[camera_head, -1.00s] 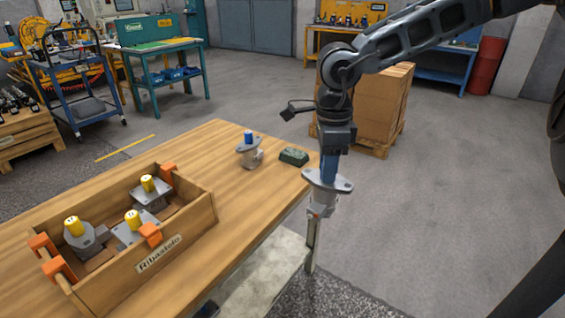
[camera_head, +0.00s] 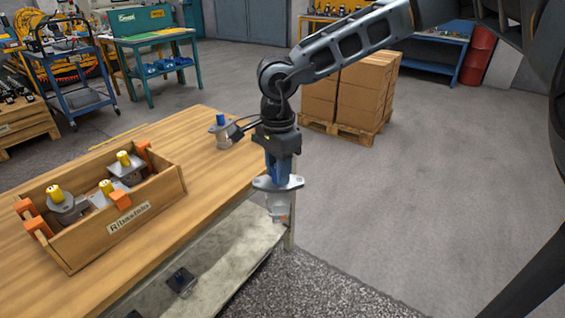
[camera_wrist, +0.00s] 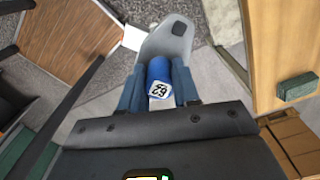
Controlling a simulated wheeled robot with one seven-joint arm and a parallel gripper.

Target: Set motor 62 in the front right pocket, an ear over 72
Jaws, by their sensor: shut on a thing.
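My gripper (camera_head: 280,170) is shut on the blue shaft of motor 62 (camera_head: 278,183). The motor hangs upright, grey flange above its paler body, in front of the table's right edge. In the wrist view the blue end (camera_wrist: 159,82) reads 62 between the fingers, and one flange ear (camera_wrist: 172,38) points up the picture. The wooden crate (camera_head: 145,216) stands on the table at left, well away from my gripper. It holds motors with yellow tops: one at left (camera_head: 56,194), one in the middle (camera_head: 106,187), one at the back (camera_head: 123,158). Their numbers are too small to read; its near wall hides the pocket floors.
Another blue-topped motor (camera_head: 220,121) stands on the table (camera_head: 190,175) behind my gripper. A dark piece (camera_head: 180,281) lies on the lower shelf. A green block (camera_wrist: 297,88) shows in the wrist view. Boxes (camera_head: 367,88) stand behind.

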